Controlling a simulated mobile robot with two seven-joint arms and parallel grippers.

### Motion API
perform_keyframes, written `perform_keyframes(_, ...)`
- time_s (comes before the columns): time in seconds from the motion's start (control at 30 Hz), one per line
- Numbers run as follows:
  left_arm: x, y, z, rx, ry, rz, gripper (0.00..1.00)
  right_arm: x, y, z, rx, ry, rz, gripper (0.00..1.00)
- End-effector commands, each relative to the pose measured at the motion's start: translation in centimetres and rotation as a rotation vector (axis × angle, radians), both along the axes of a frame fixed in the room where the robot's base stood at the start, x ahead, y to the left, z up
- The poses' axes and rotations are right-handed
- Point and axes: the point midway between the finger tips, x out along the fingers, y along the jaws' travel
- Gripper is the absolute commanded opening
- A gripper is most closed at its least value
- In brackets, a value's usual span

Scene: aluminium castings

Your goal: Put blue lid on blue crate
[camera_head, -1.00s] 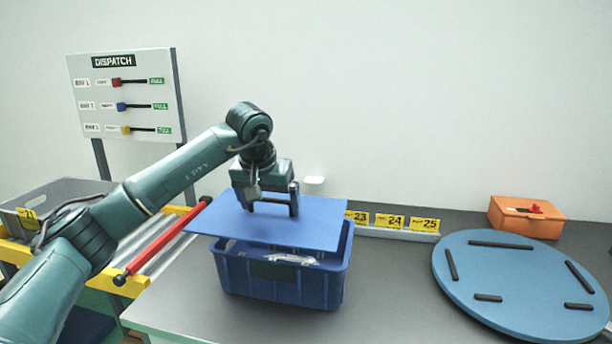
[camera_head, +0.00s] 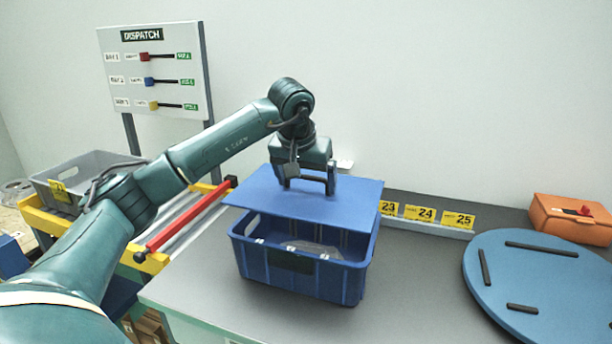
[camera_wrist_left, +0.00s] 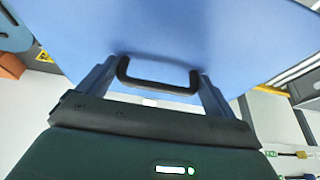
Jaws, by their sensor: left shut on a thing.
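The blue lid (camera_head: 262,196) is a flat blue panel, held about level above the blue crate (camera_head: 305,274). The crate stands on the grey table with its front open to view under the lid, and pale castings (camera_head: 312,247) show inside. The lid sits a little behind and above the crate's front rim, with a visible gap. My left gripper (camera_head: 308,187) is over the lid and shut on its dark handle. In the left wrist view the black handle (camera_wrist_left: 158,80) lies between the fingers, with the lid's surface (camera_wrist_left: 190,30) filling the top. My right gripper is not in view.
A round blue board (camera_head: 560,285) with black bars lies at the right. An orange box (camera_head: 572,218) and yellow number tags (camera_head: 420,213) are behind. At the left are a roller conveyor with a red bar (camera_head: 190,222), a grey bin (camera_head: 85,172) and a dispatch board (camera_head: 155,75).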

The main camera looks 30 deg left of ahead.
Motion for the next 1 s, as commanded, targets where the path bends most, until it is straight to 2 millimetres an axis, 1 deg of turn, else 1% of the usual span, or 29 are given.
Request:
perform_keyframes(0.03, 0.0, 0.0, -0.7, 0.001, 0.001, 0.0, 0.65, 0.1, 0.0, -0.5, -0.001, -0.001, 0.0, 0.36)
perform_keyframes(0.13, 0.0, 0.1, -1.6, 0.001, 0.001, 0.0, 0.65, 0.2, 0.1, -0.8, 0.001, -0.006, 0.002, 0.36)
perform_keyframes(0.4, 0.0, 0.1, -4.3, 0.001, 0.002, 0.001, 0.65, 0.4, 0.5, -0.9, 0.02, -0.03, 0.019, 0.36)
perform_keyframes(0.5, 0.0, 0.1, -4.9, 0.001, 0.0, 0.0, 0.65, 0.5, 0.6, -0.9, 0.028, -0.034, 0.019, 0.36)
perform_keyframes(0.63, 0.0, 0.0, -5.3, 0.0, -0.001, 0.0, 0.65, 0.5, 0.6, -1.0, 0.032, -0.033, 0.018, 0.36)
perform_keyframes(1.0, 0.0, 0.0, -5.3, 0.0, 0.0, 0.0, 0.65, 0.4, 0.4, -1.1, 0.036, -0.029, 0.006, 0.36)
